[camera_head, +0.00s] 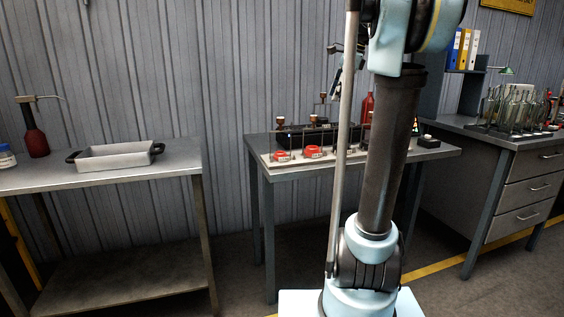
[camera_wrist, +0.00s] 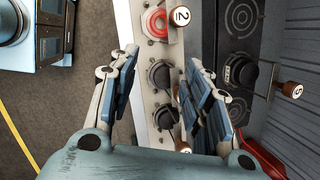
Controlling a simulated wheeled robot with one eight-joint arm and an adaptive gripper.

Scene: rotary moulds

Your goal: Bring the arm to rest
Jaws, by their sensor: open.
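My gripper (camera_wrist: 160,92) is open and empty in the wrist view, its two blue-grey fingers spread apart. Below it lies a pale panel (camera_wrist: 137,45) with a red ring-shaped part (camera_wrist: 155,22) and dark round knobs (camera_wrist: 160,74). A tag marked 2 (camera_wrist: 180,15) stands beside the red ring. In the head view my arm rises in front of the middle table, and the gripper (camera_head: 335,78) shows small, left of the upper arm, above the panel (camera_head: 290,158). The fingers look apart from the panel, but the exact height cannot be told.
The middle table (camera_head: 262,165) bears red parts and a dark unit (camera_head: 300,135). A left table (camera_head: 185,172) holds a metal tray (camera_head: 112,158) and a red bottle (camera_head: 36,142). A right desk (camera_head: 520,143) bears a rack of glassware (camera_head: 505,108). A red bottle (camera_head: 368,106) stands behind my arm.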

